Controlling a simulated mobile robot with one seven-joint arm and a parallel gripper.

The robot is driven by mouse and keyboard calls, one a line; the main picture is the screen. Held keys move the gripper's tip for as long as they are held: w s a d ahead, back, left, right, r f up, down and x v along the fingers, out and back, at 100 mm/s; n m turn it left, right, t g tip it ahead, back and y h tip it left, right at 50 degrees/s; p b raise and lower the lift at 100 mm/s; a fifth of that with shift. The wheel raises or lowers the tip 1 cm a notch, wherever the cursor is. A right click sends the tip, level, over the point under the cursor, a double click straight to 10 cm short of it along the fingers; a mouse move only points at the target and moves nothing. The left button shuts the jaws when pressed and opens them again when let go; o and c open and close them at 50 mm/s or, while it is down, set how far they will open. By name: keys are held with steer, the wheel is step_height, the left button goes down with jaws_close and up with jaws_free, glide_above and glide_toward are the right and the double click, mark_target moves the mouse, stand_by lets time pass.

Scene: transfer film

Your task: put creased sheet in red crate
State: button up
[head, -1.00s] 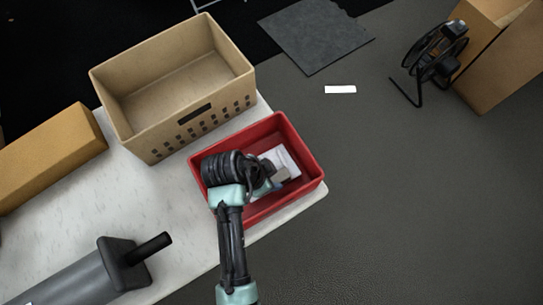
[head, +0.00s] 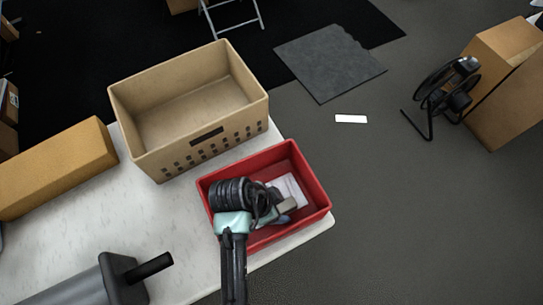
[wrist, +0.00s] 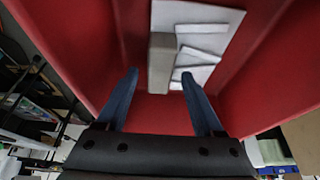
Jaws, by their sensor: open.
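The red crate (head: 318,187) sits at the right corner of the white table. A white sheet with fold lines, the creased sheet (head: 290,187), lies inside the crate; it also shows in the wrist view (wrist: 205,25) at the top. A small grey-beige block (wrist: 161,65) is at the sheet's left edge. My gripper (head: 285,209) is over the crate's interior. In the wrist view its two fingers (wrist: 159,77) are spread apart with nothing held between them, and the sheet is beyond the fingertips. My arm hides the crate's left part in the head view.
A tan crate (head: 240,110) stands behind the red crate, close to it. A long brown box (head: 60,168) lies on the left of the white table (head: 90,220). A black fan (head: 440,95) and cardboard box (head: 510,80) stand on the floor at right.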

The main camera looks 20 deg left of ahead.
steer(key=p+v, duration=0.1)
steer(key=v, duration=1.1)
steer(key=w+r+n+t+y, duration=0.2)
steer(key=w+r+t, duration=0.3)
steer(key=w+r, duration=0.65)
steer(key=w+r+n+t+y, duration=0.2)
steer(key=w+r+t, duration=0.5)
steer(key=r, duration=0.8)
steer(key=d+r+n+t, duration=0.1)
steer(key=d+r+t, duration=0.1)
steer(key=r, duration=0.6)
steer(key=d+r+n+t, duration=0.1)
steer(key=d+r+t, duration=0.2)
steer(key=r, duration=0.6)
steer(key=s+d+r+t, duration=0.2)
steer(key=s+r, duration=0.1)
steer(key=r, duration=0.3)
steer(key=s+d+r+n+t, duration=0.1)
steer(key=s+r+t, duration=0.1)
steer(key=r, duration=0.4)
steer(key=s+d+r+n+t+h, duration=0.1)
steer(key=s+d+r+t, duration=0.1)
steer(key=s+r+t, duration=0.1)
step_height(320, 180, up, 3)
steer(key=shift+s+d+f, duration=0.1)
steer(key=shift+s+d, duration=0.25)
steer(key=shift+s, duration=0.4)
steer(key=shift+c, duration=0.3)
